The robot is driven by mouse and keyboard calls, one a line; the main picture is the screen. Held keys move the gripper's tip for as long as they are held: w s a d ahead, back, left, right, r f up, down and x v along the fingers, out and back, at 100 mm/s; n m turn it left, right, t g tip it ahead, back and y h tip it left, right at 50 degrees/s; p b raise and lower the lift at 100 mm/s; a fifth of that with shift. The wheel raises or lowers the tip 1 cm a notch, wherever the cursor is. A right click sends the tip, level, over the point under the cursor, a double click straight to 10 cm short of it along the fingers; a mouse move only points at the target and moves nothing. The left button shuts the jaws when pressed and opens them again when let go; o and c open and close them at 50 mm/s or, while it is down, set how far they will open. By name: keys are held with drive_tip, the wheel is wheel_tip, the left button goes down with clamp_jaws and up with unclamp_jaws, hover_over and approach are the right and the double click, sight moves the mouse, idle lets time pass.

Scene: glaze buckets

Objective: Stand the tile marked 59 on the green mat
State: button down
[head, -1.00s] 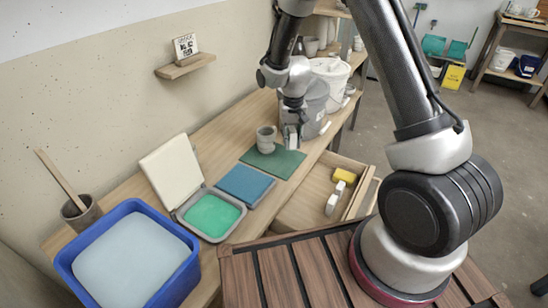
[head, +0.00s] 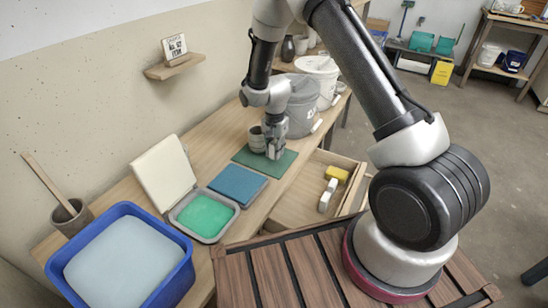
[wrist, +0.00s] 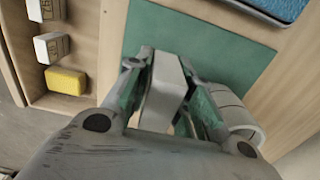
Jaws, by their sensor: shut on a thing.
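My gripper (head: 274,152) is low over the green mat (head: 283,168) on the bench. In the wrist view my gripper (wrist: 168,75) is shut on a white tile (wrist: 166,92), which stands on edge between the fingers. The tile's mark is not visible, so I cannot tell its number. The mat (wrist: 205,42) lies directly under it. I cannot tell whether the tile touches the mat. A grey ringed cup (head: 256,138) is close beside my gripper; it also shows in the wrist view (wrist: 236,114).
An open drawer (head: 300,207) holds a yellow sponge (head: 337,173) and white marked tiles (wrist: 52,47). A blue pad (head: 238,184), green tray (head: 205,216) and blue tub (head: 122,265) lie nearer. A grey bucket (head: 303,108) stands behind my gripper.

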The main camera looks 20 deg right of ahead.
drive_tip(key=shift+f, duration=1.75)
drive_tip(key=shift+f, duration=0.1)
drive_tip(key=c, duration=1.3)
unclamp_jaws()
drive_tip(key=shift+o, duration=0.2)
